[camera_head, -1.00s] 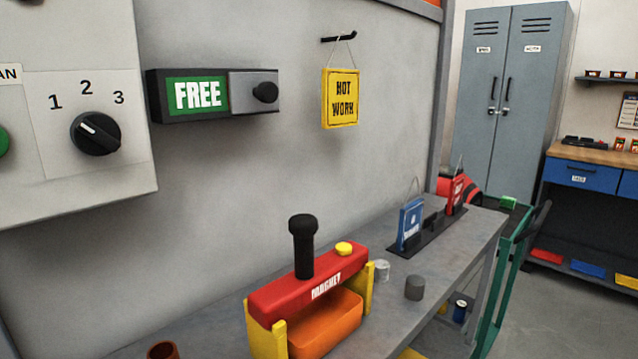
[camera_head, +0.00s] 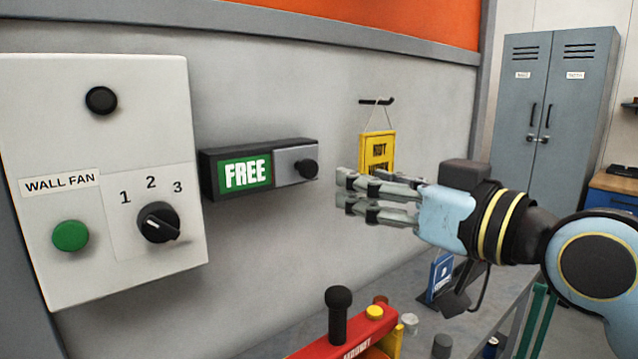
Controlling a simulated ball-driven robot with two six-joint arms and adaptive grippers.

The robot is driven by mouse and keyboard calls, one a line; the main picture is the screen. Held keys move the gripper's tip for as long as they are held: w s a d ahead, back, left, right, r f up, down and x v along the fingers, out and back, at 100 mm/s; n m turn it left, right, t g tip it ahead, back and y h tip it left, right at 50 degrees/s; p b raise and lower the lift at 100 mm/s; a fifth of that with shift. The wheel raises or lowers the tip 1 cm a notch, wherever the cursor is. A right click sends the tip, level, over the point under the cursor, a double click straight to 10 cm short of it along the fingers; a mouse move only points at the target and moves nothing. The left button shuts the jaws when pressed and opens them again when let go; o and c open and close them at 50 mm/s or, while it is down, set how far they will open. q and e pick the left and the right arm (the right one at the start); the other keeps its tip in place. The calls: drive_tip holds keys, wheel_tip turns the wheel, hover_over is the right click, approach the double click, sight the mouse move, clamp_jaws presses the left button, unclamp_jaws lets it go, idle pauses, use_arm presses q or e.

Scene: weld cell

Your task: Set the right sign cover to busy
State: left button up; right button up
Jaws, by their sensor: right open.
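The sign on the wall is a dark box with a green FREE panel (camera_head: 245,174) showing on its left half. A grey sliding cover (camera_head: 288,166) with a black knob (camera_head: 305,169) sits over its right half, so whatever is under it is hidden. My right gripper (camera_head: 345,190) comes in from the right with its fingers pointing left. It is open and empty, a little right of the knob and not seen touching it. My left gripper is not in view.
A white wall fan panel (camera_head: 100,200) with a green button and a dial is left of the sign. A yellow HOT WORK sign (camera_head: 378,150) hangs behind my right gripper, partly covered. A red magnet tool (camera_head: 345,346) and a blue sign (camera_head: 440,274) stand on the bench below.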

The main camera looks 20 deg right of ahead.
sight(312, 168)
drive_tip(key=p+x, duration=0.1)
drive_tip(key=x, duration=0.8)
drive_tip(key=shift+p, duration=0.4)
drive_tip(key=shift+x, duration=0.75)
drive_tip(key=shift+f, duration=0.1)
clamp_jaws()
